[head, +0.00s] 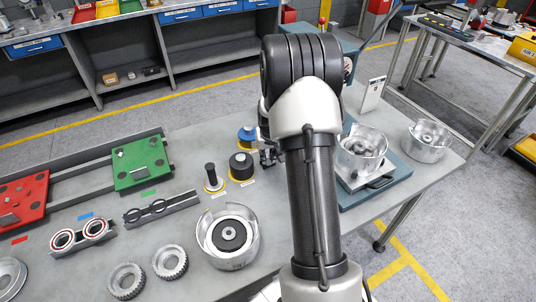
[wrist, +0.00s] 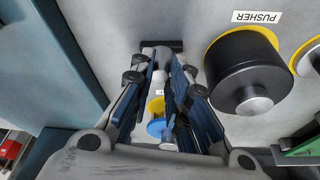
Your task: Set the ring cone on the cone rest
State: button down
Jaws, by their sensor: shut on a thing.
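The black pusher (wrist: 245,75) stands close to the right of my fingers. A black-handled tool (head: 212,177) stands on another pad. A metal housing (head: 205,243) is in front; another (head: 361,158) sits on a blue-grey stand (head: 401,176) right of my arm. A green fixture (head: 142,162) lies left.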

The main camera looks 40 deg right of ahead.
jog(key=c, duration=1.5)
grip_release()
jog(key=shift+o, duration=0.2)
jog(key=shift+r, duration=0.1)
notch_tip(320, 180, up, 9)
jog(key=p, duration=0.5)
jog(key=shift+p, duration=0.35)
